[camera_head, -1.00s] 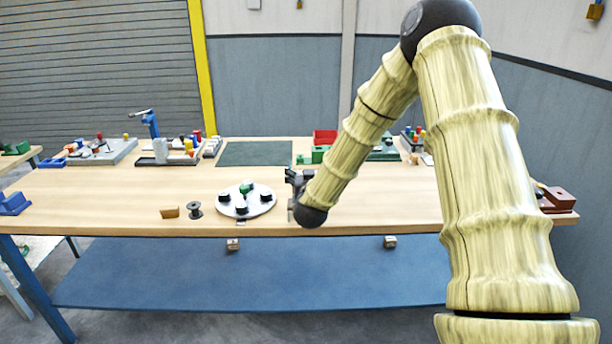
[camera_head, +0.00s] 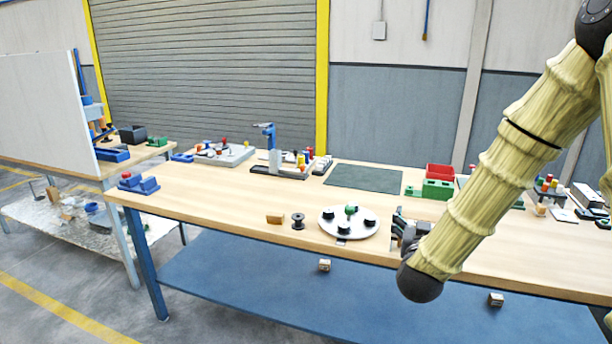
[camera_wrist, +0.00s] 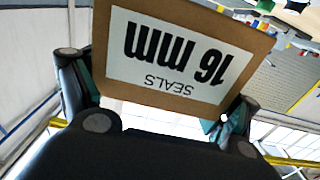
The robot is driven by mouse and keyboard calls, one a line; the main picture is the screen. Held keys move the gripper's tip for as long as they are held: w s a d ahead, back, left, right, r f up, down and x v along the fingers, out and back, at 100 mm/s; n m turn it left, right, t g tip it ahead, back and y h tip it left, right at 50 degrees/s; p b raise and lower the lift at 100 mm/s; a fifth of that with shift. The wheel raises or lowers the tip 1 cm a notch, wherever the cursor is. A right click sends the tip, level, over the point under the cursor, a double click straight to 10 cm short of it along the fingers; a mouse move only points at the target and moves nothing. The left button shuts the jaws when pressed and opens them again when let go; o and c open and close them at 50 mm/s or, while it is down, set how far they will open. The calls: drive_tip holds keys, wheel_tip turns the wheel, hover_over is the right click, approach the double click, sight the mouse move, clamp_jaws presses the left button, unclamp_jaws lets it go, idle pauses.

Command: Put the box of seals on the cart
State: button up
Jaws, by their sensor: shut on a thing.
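My gripper (camera_head: 401,228) is at the front edge of the wooden workbench, right of the white round plate. In the wrist view my gripper (camera_wrist: 165,120) is shut on a brown cardboard box of seals (camera_wrist: 262,45). The box's white label reads "SEALS 16 mm" upside down, and the two fingers sit on either side of it. In the head view the box cannot be made out at the gripper. I cannot make out a cart in any view.
A second table (camera_head: 50,166) with a white panel (camera_head: 45,105) stands left. Open floor lies front left.

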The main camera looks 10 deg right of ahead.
drive_tip(key=s+a+f+n+t+y, duration=0.1)
drive_tip(key=s+a+f+n+y, duration=0.1)
drive_tip(key=a+f, duration=1)
drive_tip(key=s+a+f+n+t+y, duration=0.1)
drive_tip(key=s+a+f+n+y, duration=0.1)
drive_tip(key=a+f+n+y, duration=0.2)
drive_tip(key=a+f+y, duration=0.3)
drive_tip(key=a+f, duration=0.5)
drive_tip(key=a, duration=0.1)
drive_tip(key=shift+a+f+t+y, duration=0.2)
drive_tip(key=shift+t+y, duration=0.1)
drive_tip(key=shift+t, duration=0.1)
drive_tip(key=shift+w+d, duration=0.1)
drive_tip(key=shift+w, duration=0.1)
